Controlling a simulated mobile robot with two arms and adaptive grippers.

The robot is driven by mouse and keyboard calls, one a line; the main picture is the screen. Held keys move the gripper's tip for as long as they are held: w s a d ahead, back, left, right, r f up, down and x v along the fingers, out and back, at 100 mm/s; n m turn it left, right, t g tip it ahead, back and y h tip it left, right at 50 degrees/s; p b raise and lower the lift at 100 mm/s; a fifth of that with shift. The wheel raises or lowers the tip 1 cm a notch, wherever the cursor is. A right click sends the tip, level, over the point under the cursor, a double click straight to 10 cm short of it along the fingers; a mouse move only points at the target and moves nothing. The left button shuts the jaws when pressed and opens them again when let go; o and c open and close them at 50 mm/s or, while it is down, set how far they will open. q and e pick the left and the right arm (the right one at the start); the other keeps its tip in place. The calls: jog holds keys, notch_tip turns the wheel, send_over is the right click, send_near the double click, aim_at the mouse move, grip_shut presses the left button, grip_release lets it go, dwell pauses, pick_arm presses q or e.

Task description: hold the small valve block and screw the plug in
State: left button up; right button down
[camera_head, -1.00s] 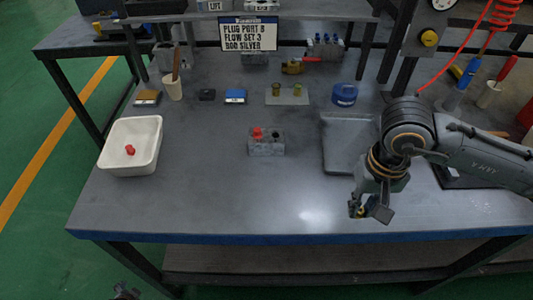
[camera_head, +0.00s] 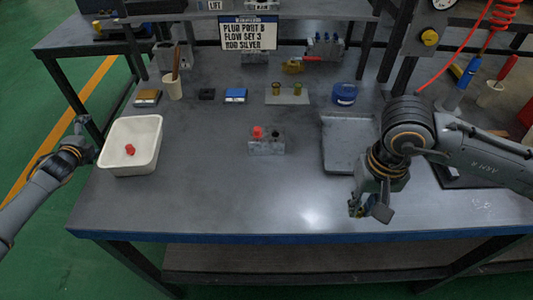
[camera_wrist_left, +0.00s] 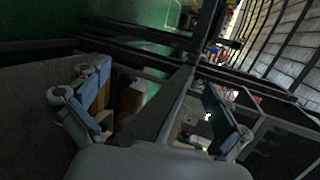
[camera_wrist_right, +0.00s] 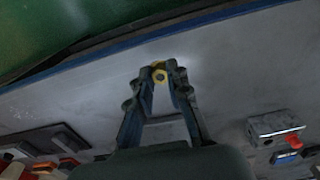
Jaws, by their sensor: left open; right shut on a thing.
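The small grey valve block (camera_head: 266,147) sits upright on the middle of the bench. A red cap (camera_head: 258,132) stands on its left part and a dark port shows on its right part. The block also shows in the right wrist view (camera_wrist_right: 272,124). My right gripper (camera_head: 369,209) is to the right and nearer the front edge, shut on a small brass-coloured plug (camera_wrist_right: 159,75) held at its fingertips, apart from the block. My left gripper (camera_head: 86,138) is open and empty, left of the white bin and far from the block.
A white bin (camera_head: 152,166) with a red piece inside stands at the left. A grey tray (camera_head: 343,160) lies right of the block. A sign (camera_head: 249,32), a blue tin (camera_head: 344,94) and a plate with brass pieces (camera_head: 286,99) are behind. The bench front is clear.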

pick_arm(q)
jog(key=w+d+r+m+t+h, duration=0.1)
jog(key=d+r+m, duration=0.15)
jog(key=r, duration=0.55)
jog(key=w+d+r+m+t, duration=0.2)
jog(key=d+r, duration=0.1)
jog(key=r, duration=0.5)
jog(key=w+d+r+m+t+h, duration=0.1)
jog(key=d+r+m, duration=0.15)
jog(key=r, duration=0.65)
jog(key=s+d+r+m+t+h, duration=0.1)
jog(key=d+r+m+t, duration=0.1)
jog(key=d+r+m, duration=0.35)
jog(key=s+d+r+m+t+h, duration=0.1)
jog(key=s+d+r+m+t, duration=0.1)
jog(key=d+r, duration=0.65)
pick_arm(e)
jog(key=shift+w, duration=0.1)
pick_arm(q)
jog(key=m+g+y, duration=0.1)
jog(key=m+g, duration=0.3)
jog(key=g, duration=0.4)
send_near(267, 134)
jog(key=shift+w+d+f, duration=0.1)
jog(key=shift+w+f, duration=0.1)
jog(key=shift+f, duration=0.6)
jog(key=x, duration=1.1)
jog(key=shift+w+f, duration=0.15)
jog(key=shift+w, duration=0.25)
